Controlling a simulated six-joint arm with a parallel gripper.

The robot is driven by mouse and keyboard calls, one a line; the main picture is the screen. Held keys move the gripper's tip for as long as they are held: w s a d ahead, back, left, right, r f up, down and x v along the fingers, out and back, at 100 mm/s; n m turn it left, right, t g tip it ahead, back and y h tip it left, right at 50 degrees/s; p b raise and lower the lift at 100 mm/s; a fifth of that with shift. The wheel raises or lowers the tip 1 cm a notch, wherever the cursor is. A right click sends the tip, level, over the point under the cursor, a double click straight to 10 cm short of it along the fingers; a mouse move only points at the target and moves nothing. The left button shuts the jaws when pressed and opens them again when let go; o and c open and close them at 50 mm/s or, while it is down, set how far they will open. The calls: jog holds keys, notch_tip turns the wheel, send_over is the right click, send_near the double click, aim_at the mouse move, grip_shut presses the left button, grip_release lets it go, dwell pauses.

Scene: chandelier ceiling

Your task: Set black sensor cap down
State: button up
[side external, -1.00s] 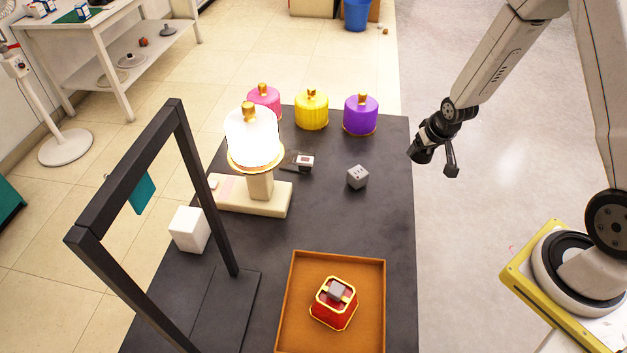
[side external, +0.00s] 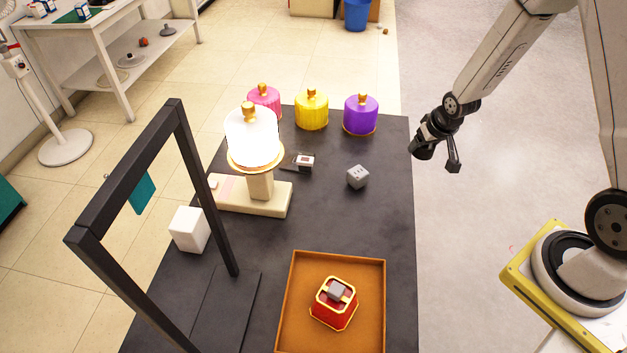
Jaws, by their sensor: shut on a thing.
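My gripper (side external: 437,153) hangs at the right, beyond the right edge of the dark table (side external: 375,225) in the picture and above the floor's level. It is shut on a small dark thing, the black sensor cap, which is hard to tell from the black gripper parts around it. No other black cap shows clearly on the table.
An orange tray (side external: 372,300) holds a red gold-edged piece (side external: 335,312). A grey cube (side external: 357,177), a glowing lamp (side external: 253,138), a white cube (side external: 189,229) and a black frame (side external: 177,118) stand on the table. Pink, yellow (side external: 311,109) and purple (side external: 361,114) domes line the back. The table's right middle is clear.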

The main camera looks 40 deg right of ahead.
jog(key=shift+r, duration=2.15)
notch_tip(320, 180, up, 13)
jog(key=s+a+n+g+y, duration=0.1)
jog(key=s+a+n+y, duration=0.15)
jog(key=a+n, duration=1.05)
jog(key=s+a+n+g+y, duration=0.1)
jog(key=a+n+y, duration=0.25)
jog(key=a, duration=1.95)
notch_tip(320, 180, down, 18)
jog(key=shift+a+f+n+g+h, duration=0.2)
jog(key=shift+a+n+g+h, duration=0.15)
jog(key=shift+a, duration=0.1)
jog(key=shift+w, duration=0.15)
jog(key=shift+w+a+f, duration=1)
jog(key=shift+w+f, duration=0.55)
jog(key=shift+w, duration=0.45)
jog(key=shift+w+a+f, duration=1)
jog(key=shift+w+f, duration=0.55)
jog(key=shift+w, duration=0.4)
jog(key=shift+w+a+f, duration=1)
jog(key=shift+w+f, duration=0.55)
jog(key=shift+w, duration=0.45)
